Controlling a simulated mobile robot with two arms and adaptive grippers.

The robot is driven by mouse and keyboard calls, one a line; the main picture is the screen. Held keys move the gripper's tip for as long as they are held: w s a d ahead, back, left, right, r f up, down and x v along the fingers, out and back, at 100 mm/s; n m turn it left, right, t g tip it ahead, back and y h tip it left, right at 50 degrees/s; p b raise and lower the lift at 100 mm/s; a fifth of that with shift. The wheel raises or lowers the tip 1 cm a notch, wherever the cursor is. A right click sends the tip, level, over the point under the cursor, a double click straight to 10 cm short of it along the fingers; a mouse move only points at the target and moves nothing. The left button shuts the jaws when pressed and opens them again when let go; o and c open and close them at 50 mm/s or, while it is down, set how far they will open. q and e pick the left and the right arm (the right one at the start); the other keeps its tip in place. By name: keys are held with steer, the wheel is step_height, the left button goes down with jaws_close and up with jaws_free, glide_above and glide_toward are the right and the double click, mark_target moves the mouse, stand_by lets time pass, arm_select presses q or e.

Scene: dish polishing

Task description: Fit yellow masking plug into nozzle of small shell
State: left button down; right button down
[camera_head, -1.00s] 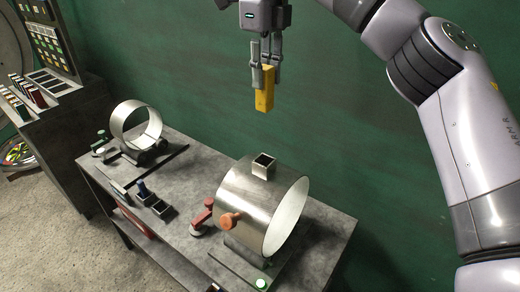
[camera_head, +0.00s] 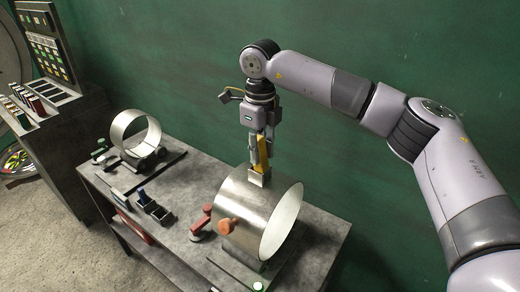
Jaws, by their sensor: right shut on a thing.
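The yellow masking plug (camera_head: 263,152) is an upright square bar held between the fingers of my right gripper (camera_head: 260,150), which is shut on it. Its lower end is at the mouth of the square metal nozzle (camera_head: 258,179) on top of the nearer shell. I cannot tell whether the end is inside the nozzle or just above it. The nearer shell (camera_head: 242,210) is an open metal cylinder lying on its side, with an orange knob (camera_head: 229,227) on its wall. Another open shell (camera_head: 129,126) lies farther back at the left and looks smaller. My left gripper is not in view.
The grey bench (camera_head: 185,182) carries both shells. Small dark bins (camera_head: 158,211), a red clamp-like tool (camera_head: 202,222) and a green one (camera_head: 101,149) stand on it. A console (camera_head: 45,60) is at the far left. The green wall is close behind the bench.

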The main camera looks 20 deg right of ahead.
steer(key=shift+s+f, duration=0.15)
steer(key=shift+f, duration=0.7)
steer(key=c, duration=1.7)
jaws_free()
steer(key=shift+o, duration=1.3)
steer(key=shift+w+d, duration=0.1)
steer(key=shift+w, duration=0.25)
steer(key=shift+o, duration=0.5)
steer(key=shift+r, duration=0.1)
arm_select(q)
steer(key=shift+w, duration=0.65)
arm_select(e)
steer(key=shift+s+r, duration=0.1)
steer(key=shift+s, duration=0.05)
steer(key=shift+r+b, duration=0.3)
steer(key=shift+r, duration=0.2)
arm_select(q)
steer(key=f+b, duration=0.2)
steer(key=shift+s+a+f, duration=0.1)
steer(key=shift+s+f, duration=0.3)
arm_select(e)
step_height(320, 180, up, 11)
